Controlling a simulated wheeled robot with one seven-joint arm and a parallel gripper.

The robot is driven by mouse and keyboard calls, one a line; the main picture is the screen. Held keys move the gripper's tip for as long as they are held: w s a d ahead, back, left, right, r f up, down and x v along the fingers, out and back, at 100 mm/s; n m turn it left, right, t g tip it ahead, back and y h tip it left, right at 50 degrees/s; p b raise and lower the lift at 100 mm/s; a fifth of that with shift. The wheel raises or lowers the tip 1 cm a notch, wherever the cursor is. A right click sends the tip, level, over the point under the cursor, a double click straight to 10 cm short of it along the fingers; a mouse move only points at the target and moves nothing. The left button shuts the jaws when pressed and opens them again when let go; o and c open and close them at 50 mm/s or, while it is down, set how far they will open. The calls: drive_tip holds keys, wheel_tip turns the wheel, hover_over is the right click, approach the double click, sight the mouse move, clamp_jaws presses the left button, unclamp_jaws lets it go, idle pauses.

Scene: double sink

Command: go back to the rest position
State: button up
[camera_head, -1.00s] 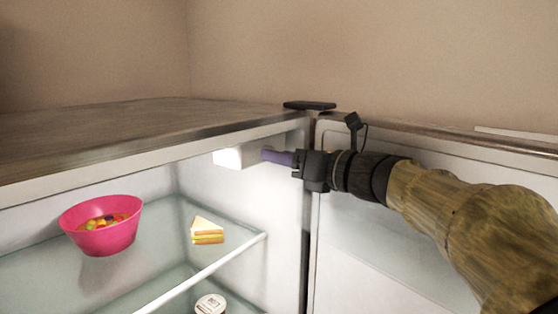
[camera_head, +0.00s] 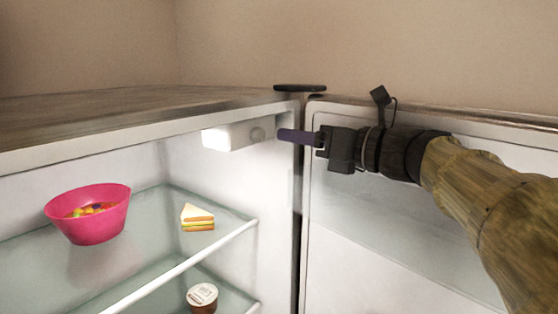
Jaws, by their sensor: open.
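My gripper (camera_head: 284,136) is in the upper middle of the head view, at the end of my arm, which reaches in from the right. Its purple finger points left toward the white lamp housing (camera_head: 238,135) under the fridge's top. The finger is in front of the gap between the fridge body and the open door (camera_head: 380,240). One finger hides the other from this side. I see nothing held in the gripper.
The open fridge has glass shelves. A pink bowl (camera_head: 90,222) with colourful contents and a sandwich (camera_head: 198,217) stand on the upper shelf (camera_head: 150,235). A small lidded cup (camera_head: 203,298) is on the shelf below. A dark hinge cover (camera_head: 300,87) sits on top.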

wheel_tip(320, 180, up, 9)
drive_tip(key=p, duration=0.7)
drive_tip(key=shift+f+p, duration=0.15)
drive_tip(key=shift+p, duration=0.2)
